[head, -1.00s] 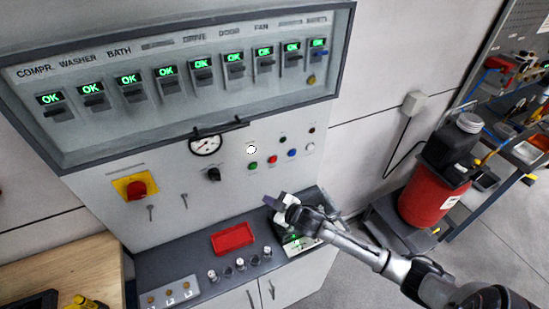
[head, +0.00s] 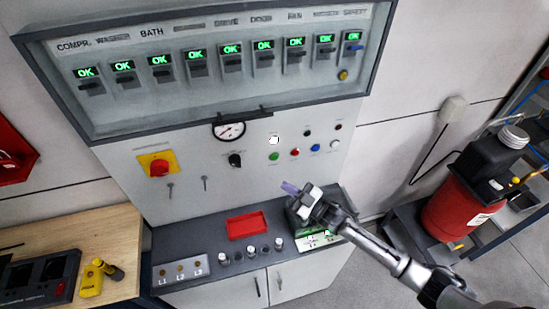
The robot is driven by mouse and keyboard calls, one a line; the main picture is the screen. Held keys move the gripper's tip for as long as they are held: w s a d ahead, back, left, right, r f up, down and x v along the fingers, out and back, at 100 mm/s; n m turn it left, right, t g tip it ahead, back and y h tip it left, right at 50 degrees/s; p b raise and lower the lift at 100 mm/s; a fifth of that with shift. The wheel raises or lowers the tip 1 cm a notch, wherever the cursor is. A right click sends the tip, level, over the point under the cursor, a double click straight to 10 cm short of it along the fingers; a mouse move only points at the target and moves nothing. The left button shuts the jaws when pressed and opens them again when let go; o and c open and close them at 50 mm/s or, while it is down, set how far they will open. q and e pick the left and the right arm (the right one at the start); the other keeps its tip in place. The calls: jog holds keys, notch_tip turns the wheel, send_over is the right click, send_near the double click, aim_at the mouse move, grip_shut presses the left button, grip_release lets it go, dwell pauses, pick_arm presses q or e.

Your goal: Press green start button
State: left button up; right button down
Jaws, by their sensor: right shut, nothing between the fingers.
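The green button (head: 274,156) sits on the light grey front panel (head: 215,185), at the left of a row with a red button (head: 295,152), a blue one (head: 316,148) and a white one. A white round lamp or button (head: 273,140) is just above it. My right gripper (head: 291,188) is shut and empty. Its tip shows below and slightly right of the green button in the picture, apart from it, above the dark ledge. My left gripper is not in view.
A red tray (head: 247,225) and several knobs are on the dark ledge (head: 180,240). A yellow-backed red switch (head: 158,166) is at the panel's left. An open-framed display case (head: 225,110) juts above. A red canister (head: 458,205) stands right.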

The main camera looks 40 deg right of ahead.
aim_at(274, 157)
jog(key=w+d+b, duration=0.3)
jog(key=w+b, duration=0.2)
jog(key=w, duration=0.3)
jog(key=shift+d, duration=0.15)
jog(key=shift+w, duration=0.1)
dwell(0.6)
dwell(0.7)
dwell(0.7)
jog(key=shift+w+d+b, duration=0.1)
jog(key=shift+w+b, duration=0.05)
jog(key=shift+b, duration=0.15)
jog(key=shift+w, duration=0.25)
